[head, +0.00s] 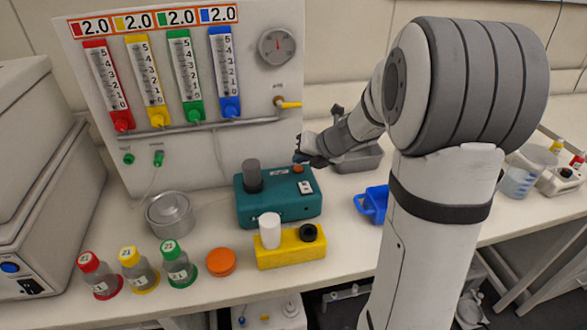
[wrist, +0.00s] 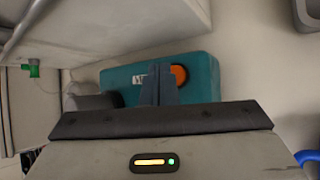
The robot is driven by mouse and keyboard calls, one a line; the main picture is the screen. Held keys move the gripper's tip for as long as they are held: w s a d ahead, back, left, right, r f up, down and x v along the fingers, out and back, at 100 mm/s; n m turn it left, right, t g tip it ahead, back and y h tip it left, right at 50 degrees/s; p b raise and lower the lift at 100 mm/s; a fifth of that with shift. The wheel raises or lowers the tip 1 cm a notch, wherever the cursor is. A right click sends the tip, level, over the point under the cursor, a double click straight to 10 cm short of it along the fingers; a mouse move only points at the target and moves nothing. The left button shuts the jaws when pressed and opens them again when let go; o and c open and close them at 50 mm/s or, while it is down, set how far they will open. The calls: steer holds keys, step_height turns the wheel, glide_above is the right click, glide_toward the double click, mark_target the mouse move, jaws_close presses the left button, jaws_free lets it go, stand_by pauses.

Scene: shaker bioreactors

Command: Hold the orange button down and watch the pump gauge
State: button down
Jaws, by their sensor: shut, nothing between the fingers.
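The teal box (head: 275,207) stands on the bench below the panel, with a dark grey cylinder (head: 252,175) on its left part. The orange button (head: 298,169) is on the box's top at the right; it also shows in the wrist view (wrist: 179,75). A round gauge (head: 277,45) with a pale dial and a red needle is at the panel's upper right. My gripper (head: 302,157) is shut and empty, close above the button. In the wrist view its fingers (wrist: 158,84) overlap the button's left edge; whether they touch it I cannot tell.
A yellow block (head: 290,252) stands in front of the box. A blue tray (head: 372,205) and a grey metal tray (head: 360,160) are to the right. Capped bottles (head: 138,270) and a metal pot (head: 170,216) are at the left. A yellow valve handle (head: 290,104) projects from the panel.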

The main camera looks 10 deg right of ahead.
mark_target(301, 170)
stand_by(0.7)
steer(key=shift+f, duration=0.45)
steer(key=shift+f+b, duration=0.45)
steer(key=shift+b, duration=0.05)
stand_by(0.4)
stand_by(1.0)
steer(key=shift+r+p, duration=0.9)
steer(key=shift+p, duration=0.1)
step_height(301, 170, up, 5)
steer(key=p, duration=0.5)
stand_by(0.6)
